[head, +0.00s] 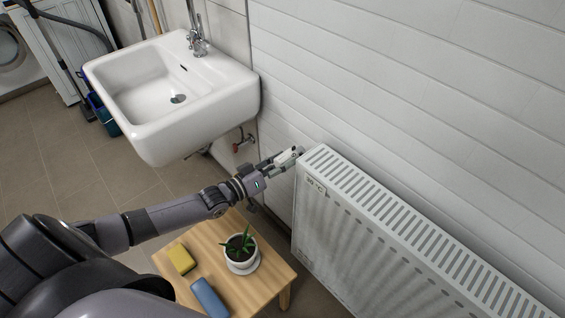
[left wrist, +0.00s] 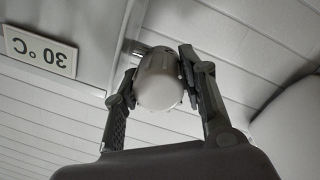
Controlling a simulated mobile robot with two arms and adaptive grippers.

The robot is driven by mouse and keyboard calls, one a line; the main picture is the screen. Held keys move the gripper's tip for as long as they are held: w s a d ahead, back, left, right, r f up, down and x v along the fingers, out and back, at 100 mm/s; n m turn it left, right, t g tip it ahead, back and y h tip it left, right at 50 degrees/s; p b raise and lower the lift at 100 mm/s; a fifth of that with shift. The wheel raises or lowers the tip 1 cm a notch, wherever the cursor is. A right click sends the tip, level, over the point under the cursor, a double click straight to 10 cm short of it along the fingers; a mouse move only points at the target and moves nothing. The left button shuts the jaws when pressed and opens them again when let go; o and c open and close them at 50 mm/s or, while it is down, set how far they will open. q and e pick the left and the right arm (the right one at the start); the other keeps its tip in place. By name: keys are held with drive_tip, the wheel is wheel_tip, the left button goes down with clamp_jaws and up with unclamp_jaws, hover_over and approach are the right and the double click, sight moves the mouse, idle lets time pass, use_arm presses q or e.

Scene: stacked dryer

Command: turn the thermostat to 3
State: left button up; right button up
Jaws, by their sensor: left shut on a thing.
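The thermostat knob (left wrist: 158,80) is a white, rounded cylinder at the side of the radiator (head: 400,235). My left gripper (head: 288,158) reaches to the radiator's upper left corner. In the left wrist view my left gripper (left wrist: 160,88) has one finger on each side of the knob and is shut on it. No numbers on the knob can be read. A plate reading "30 °C" (left wrist: 40,50) shows upside down in the left wrist view; it is on the radiator's side. My right gripper is not in view.
A white sink (head: 170,95) hangs on the wall at the upper left. A low wooden table (head: 215,240) below my left arm bears a potted plant (head: 240,248), a yellow sponge (head: 181,258) and a blue object (head: 209,298). The tiled floor at left looks mostly clear.

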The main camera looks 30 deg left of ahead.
use_arm(q)
drive_tip(key=shift+f, duration=0.1)
drive_tip(key=o, duration=0.9)
drive_tip(key=shift+c, duration=0.2)
drive_tip(key=shift+s, duration=0.1)
drive_tip(key=v, duration=1.2)
